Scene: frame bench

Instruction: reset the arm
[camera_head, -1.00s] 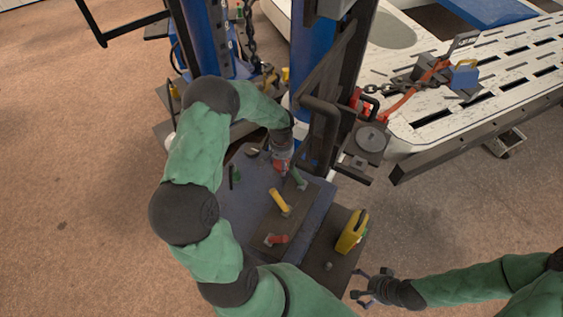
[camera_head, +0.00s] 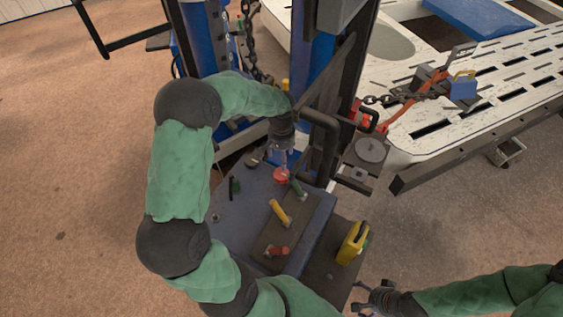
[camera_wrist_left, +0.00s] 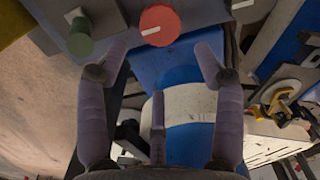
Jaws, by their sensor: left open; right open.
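My left gripper (camera_head: 281,160) is open above the back of the grey control panel (camera_head: 235,208). Just beyond its tips is a round red knob (camera_head: 281,175) with a pale line. In the left wrist view, the open fingers of my left gripper (camera_wrist_left: 160,62) point toward the red knob (camera_wrist_left: 158,27), with nothing between them. A green handle (camera_head: 297,188) is beside the knob; it also shows in the left wrist view (camera_wrist_left: 80,40). My right gripper (camera_head: 368,296) is open and empty at the bottom, right of the panel.
The panel also bears a yellow handle (camera_head: 280,212) and a red handle (camera_head: 277,251). A yellow device (camera_head: 352,243) sits right of it. A blue post (camera_head: 310,60) and dark frame bars stand close to my left gripper. A slotted white bench (camera_head: 480,95) is at upper right.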

